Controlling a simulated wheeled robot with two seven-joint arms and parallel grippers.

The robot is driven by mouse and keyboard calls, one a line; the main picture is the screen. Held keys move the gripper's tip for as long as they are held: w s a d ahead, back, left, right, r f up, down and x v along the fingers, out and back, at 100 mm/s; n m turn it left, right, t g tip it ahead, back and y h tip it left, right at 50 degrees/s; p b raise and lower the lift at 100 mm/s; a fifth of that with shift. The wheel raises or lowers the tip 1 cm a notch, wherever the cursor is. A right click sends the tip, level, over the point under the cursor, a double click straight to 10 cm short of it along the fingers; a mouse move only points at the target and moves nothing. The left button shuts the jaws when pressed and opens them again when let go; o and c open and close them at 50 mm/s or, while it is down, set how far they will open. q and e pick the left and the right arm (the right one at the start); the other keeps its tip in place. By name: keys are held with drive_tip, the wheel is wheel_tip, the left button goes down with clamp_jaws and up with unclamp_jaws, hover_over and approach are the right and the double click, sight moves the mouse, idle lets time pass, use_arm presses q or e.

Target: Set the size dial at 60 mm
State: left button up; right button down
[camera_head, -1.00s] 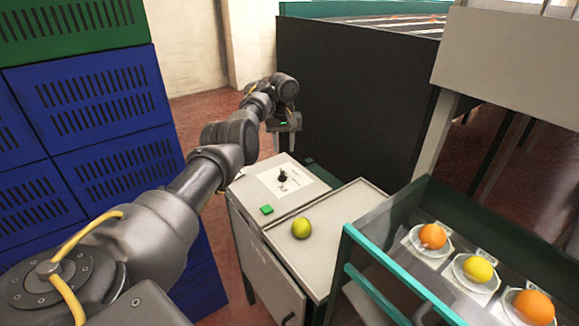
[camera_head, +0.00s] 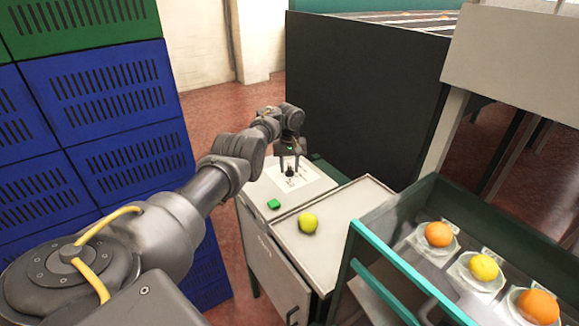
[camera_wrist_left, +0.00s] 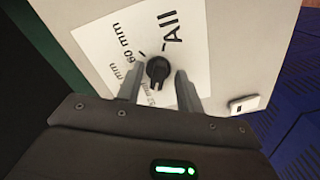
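The size dial is a black knob on a white label plate (camera_head: 306,190) on top of the grey cabinet; the knob (camera_wrist_left: 158,69) shows best in the left wrist view. The plate reads "All", "60 mm" and other mm marks, partly hidden by my fingers. The knob's bar lies toward the gripper side in the wrist view; which mark it points at I cannot tell surely. My left gripper (camera_head: 289,165) is above the dial, pointing down. In the wrist view its open fingers (camera_wrist_left: 159,88) stand on either side of the knob, with gaps. My right gripper is not in view.
A green button (camera_head: 274,204) and a yellow-green fruit (camera_head: 308,222) are on the cabinet top. A teal-railed tray (camera_head: 400,262) with fruits in cups stands at right. Blue crates (camera_head: 100,95) stack at left. A dark machine wall (camera_head: 365,90) rises behind.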

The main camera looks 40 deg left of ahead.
use_arm(q)
clamp_jaws()
